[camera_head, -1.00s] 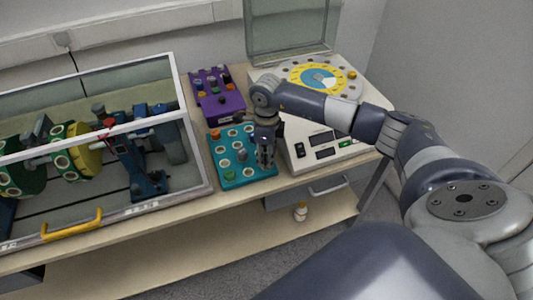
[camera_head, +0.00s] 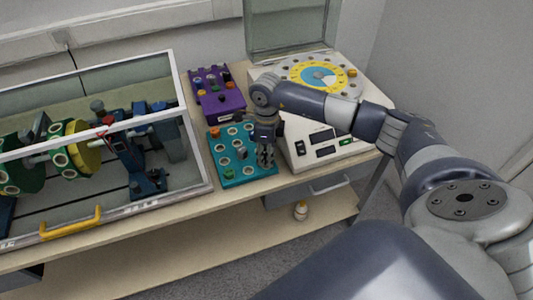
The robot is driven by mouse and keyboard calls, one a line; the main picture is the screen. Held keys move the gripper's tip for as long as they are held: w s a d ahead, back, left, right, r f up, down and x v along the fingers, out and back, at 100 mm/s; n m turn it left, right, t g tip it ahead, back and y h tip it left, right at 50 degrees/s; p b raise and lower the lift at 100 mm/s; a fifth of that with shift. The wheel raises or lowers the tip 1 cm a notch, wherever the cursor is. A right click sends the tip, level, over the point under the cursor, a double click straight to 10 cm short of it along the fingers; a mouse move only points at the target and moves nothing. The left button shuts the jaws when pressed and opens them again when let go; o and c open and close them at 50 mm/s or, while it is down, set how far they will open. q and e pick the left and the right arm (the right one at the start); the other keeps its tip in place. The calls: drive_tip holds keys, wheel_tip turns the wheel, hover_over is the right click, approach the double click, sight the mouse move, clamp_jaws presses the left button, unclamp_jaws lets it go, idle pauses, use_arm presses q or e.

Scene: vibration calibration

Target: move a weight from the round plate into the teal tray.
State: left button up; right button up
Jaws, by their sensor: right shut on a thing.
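The round plate (camera_head: 297,77) has a yellow ring and a blue centre, with small weights around it, and sits on the white machine at the back right. The teal tray (camera_head: 243,180) lies in front of the purple tray, with rows of round white-rimmed holes and a few coloured pieces in it. My right gripper (camera_head: 266,163) points down over the right part of the teal tray, shut on a weight that its fingers hide. I cannot tell whether the weight touches the tray. My left gripper is not in view.
A purple tray (camera_head: 232,104) with several pieces stands behind the teal tray. A clear-walled case with a yellow handle (camera_head: 71,222) holds a rotor rig at the left. The white machine (camera_head: 312,155) stands close on the right.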

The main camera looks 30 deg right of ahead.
drive_tip(key=shift+f+b, duration=0.75)
drive_tip(key=shift+f, duration=0.15)
idle(0.3)
drive_tip(key=o, duration=1.1)
drive_tip(key=shift+o, duration=0.2)
wheel_tip(320, 180, up, 12)
drive_tip(key=shift+r, duration=0.1)
